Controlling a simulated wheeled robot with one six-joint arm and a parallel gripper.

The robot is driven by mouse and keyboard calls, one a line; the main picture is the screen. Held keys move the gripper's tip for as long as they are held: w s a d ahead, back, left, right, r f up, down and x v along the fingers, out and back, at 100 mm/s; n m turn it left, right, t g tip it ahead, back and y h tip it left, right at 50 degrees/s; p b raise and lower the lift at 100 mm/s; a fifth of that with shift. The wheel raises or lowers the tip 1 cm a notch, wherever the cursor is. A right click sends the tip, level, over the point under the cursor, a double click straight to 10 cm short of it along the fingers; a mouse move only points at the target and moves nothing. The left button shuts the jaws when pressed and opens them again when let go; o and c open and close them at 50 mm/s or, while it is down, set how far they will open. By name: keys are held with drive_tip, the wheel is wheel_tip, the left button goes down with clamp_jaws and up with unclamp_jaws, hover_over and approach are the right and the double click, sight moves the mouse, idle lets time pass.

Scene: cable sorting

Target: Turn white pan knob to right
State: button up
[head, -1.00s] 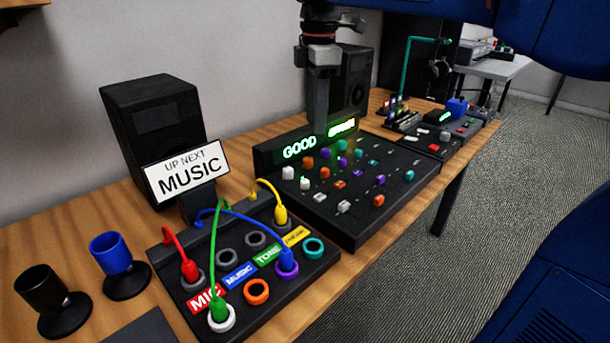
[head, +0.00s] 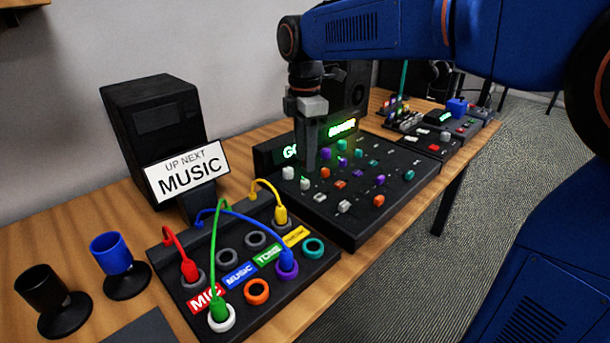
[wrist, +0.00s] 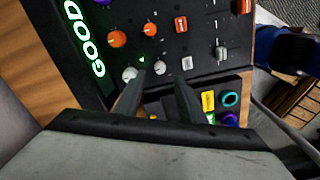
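The mixer (head: 350,238) is a black panel with coloured knobs and sliders. Two white knobs, one (head: 288,173) nearer the display and one (head: 305,185) beside it, sit at its left end. In the wrist view they are the left white knob (wrist: 130,73) and the right white knob (wrist: 160,67). No readable label shows which is the pan knob. My gripper (head: 309,168) points down over the white knobs. In the wrist view my gripper (wrist: 160,78) is open, its fingertips on either side of the right white knob; contact cannot be told.
A patch box (head: 190,312) with plugged cables stands in front left of the mixer. The lit GOOD display (wrist: 84,40) runs along the mixer's back edge. A speaker (head: 155,115) stands behind.

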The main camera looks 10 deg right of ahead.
sight(305, 181)
drive_tip(key=shift+f, duration=3.15)
drive_tip(key=shift+c, duration=0.6)
clamp_jaws()
